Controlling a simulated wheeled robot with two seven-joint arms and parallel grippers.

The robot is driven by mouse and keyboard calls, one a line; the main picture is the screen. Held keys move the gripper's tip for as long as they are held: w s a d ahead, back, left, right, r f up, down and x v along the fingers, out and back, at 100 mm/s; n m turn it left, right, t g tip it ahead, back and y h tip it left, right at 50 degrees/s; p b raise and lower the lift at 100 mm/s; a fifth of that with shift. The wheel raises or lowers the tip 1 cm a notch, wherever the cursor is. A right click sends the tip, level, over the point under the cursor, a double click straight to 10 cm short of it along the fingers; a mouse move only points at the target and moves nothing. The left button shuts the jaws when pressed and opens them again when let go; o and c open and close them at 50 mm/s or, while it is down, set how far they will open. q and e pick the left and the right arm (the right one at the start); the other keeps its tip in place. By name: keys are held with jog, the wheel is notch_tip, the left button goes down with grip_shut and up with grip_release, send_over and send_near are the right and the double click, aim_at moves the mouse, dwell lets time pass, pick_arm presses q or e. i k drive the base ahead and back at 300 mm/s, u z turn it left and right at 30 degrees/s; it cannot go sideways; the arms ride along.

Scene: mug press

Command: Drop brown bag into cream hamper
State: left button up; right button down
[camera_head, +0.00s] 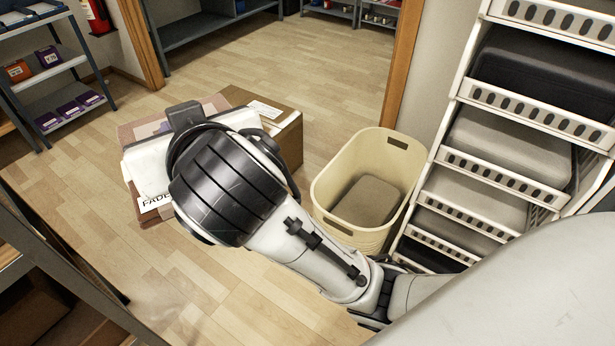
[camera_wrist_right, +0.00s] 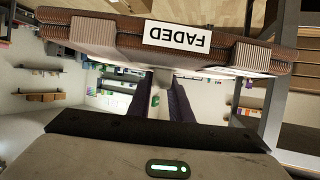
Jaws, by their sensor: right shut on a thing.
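The brown bag (camera_wrist_right: 122,38) spans the top of the right wrist view, with a white tag reading FADED upside down. In the head view the bag (camera_head: 150,217) shows partly behind my right wrist, its tag at the near side. My right gripper (camera_wrist_right: 163,82) is shut on the bag; in the head view my wrist hides its fingers. The cream hamper (camera_head: 324,212) stands on the floor to the right of the bag, open at the top. A grey-brown item lies inside it. The bag is outside the hamper, left of it. My left gripper is in neither view.
A brown cardboard box (camera_head: 288,140) is behind my wrist, close to the bag. A white rack (camera_head: 505,105) with grey and black cases stands right of the hamper. A shelf (camera_head: 50,75) is at the far left. The wooden floor (camera_head: 190,285) in front is clear.

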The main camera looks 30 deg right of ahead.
aim_at(367, 209)
jog(key=z, duration=0.35)
jog(key=i, duration=1.15)
jog(key=z, duration=1.05)
jog(key=i, duration=0.3)
jog(key=z, duration=0.3)
